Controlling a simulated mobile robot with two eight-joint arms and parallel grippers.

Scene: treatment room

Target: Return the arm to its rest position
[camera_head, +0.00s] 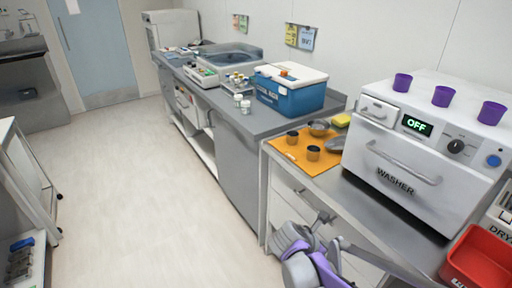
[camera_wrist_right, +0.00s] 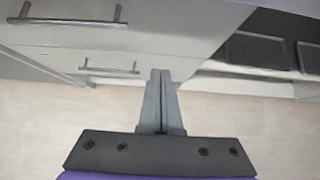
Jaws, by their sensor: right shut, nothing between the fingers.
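My right gripper (camera_wrist_right: 160,75) is shut and empty in the wrist view, its two grey fingers pressed together. The fingers point toward drawer fronts with bar handles (camera_wrist_right: 110,70), and I see nothing between them. In the head view my right arm (camera_head: 322,268), grey and purple, is low at the bottom, in front of the drawer cabinet (camera_head: 283,200) below the washer. It is below the level of the counter top. Whether any part touches the cabinet I cannot tell. My left arm and gripper are not in view.
A white washer (camera_head: 425,170) with purple cups on top stands on the right counter. Next to it an orange mat (camera_head: 290,152) holds dark cups. A red bin (camera_head: 480,262) is at the lower right. A blue cooler (camera_head: 290,98) stands further back. The floor (camera_head: 130,190) at left is clear.

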